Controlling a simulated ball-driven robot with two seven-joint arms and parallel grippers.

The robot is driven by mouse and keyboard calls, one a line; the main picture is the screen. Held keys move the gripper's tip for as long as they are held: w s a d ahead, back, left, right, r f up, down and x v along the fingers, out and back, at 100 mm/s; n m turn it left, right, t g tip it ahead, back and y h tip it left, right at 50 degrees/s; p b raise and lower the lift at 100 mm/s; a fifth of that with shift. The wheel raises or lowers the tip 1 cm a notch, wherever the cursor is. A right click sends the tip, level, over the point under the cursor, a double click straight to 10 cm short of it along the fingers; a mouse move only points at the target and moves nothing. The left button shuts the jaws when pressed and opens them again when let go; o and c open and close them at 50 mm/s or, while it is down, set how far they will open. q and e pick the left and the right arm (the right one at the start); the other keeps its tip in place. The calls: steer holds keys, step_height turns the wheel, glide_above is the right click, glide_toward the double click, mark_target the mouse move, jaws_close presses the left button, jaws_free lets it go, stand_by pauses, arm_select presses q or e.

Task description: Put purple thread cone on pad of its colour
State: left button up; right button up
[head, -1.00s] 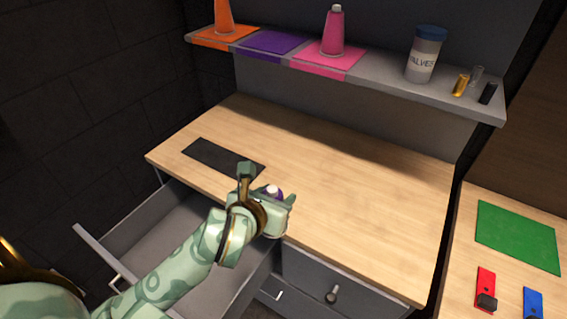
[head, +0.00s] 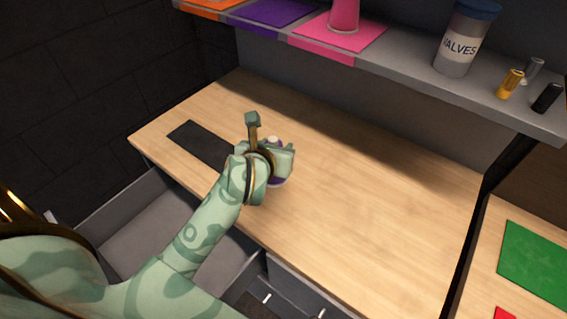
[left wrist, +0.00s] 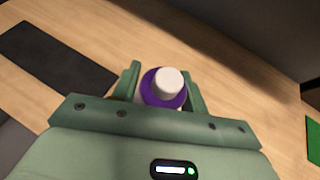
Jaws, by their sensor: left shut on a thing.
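My left gripper (head: 272,158) is shut on the purple thread cone (head: 278,180), over the wooden desktop. In the head view the gripper hides most of the cone. In the left wrist view the purple cone (left wrist: 163,88) with its white top stands between the two fingers (left wrist: 165,90). I cannot tell whether its base touches the desktop. The purple pad (head: 275,12) lies bare on the grey shelf at the top, between the orange pad (head: 215,4) and the pink pad (head: 345,40). My right gripper is not in view.
A pink cone (head: 344,15) stands on the pink pad. A valves jar (head: 460,45) and small cylinders (head: 510,82) stand farther right on the shelf (head: 410,70). A dark strip (head: 200,143) lies on the desktop (head: 370,190). An open drawer (head: 150,215) is below left.

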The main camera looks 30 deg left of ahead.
arm_select(q)
steer(key=shift+w+d+f, duration=0.25)
steer(key=shift+w+f, duration=0.45)
steer(key=shift+f, duration=0.15)
steer(key=f, duration=0.1)
steer(key=f+b, duration=0.1)
steer(key=f, duration=0.2)
steer(key=shift+w+d+b, duration=0.15)
steer(key=shift+w+b, duration=0.2)
steer(key=shift+f, duration=0.15)
steer(key=o, duration=1.1)
